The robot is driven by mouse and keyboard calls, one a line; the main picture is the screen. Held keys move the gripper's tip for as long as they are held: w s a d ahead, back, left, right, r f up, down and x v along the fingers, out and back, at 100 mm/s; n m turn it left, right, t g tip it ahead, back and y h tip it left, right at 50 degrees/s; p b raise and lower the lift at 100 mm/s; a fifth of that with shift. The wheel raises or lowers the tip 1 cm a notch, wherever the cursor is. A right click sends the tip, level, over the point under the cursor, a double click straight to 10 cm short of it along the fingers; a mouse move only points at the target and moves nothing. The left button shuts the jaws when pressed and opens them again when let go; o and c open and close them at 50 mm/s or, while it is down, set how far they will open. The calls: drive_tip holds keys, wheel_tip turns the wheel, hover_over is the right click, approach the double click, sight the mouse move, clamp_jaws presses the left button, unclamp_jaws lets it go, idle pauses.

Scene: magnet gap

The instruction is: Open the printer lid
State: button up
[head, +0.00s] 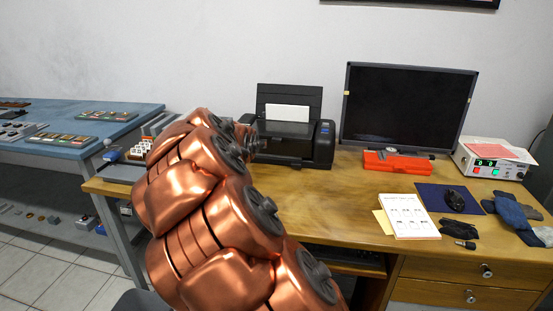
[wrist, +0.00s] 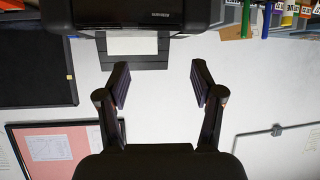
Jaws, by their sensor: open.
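The black printer (head: 322,145) stands at the back of the wooden desk, against the wall. A black panel (head: 289,94) stands up at its rear with a white sheet (head: 287,113) in front of it. I cannot tell where the lid's edge is. My copper arm covers the printer's left front in the head view. In the wrist view, which is upside down, the printer (wrist: 140,14) is at the top edge, partly cut off. My gripper (wrist: 161,82) is open and empty, apart from the printer in that picture. In the head view its fingers cannot be made out.
A monitor (head: 408,106) stands right of the printer, with a red tool (head: 397,162) before it. A power supply (head: 492,160), papers (head: 408,216) and a mouse (head: 454,200) lie further right. A blue bench (head: 120,110) is at left. The desk front centre is clear.

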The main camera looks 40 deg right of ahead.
sight(276, 140)
drive_tip(key=shift+w+d+f+m+t+h+b, duration=0.3)
drive_tip(key=shift+w+d+f+h+b, duration=0.9)
drive_tip(key=shift+d, duration=1.75)
drive_tip(key=shift+w+d+f+m+t+h+b, duration=0.25)
drive_tip(key=shift+w+d+f+m+h+b, duration=0.35)
drive_tip(key=shift+w+d+f+b, duration=1.6)
drive_tip(key=shift+w+d+f+m+t+h+b, duration=0.35)
drive_tip(key=shift+d+f+h+b, duration=0.65)
drive_tip(key=shift+d, duration=2.65)
drive_tip(key=shift+w+d+r, duration=0.15)
drive_tip(key=shift+w+d, duration=0.3)
drive_tip(key=shift+w, duration=0.1)
drive_tip(key=shift+w+d, duration=0.25)
drive_tip(key=shift+d, duration=0.3)
drive_tip(key=shift+a+r, duration=0.1)
clamp_jaws()
drive_tip(key=shift+p, duration=0.3)
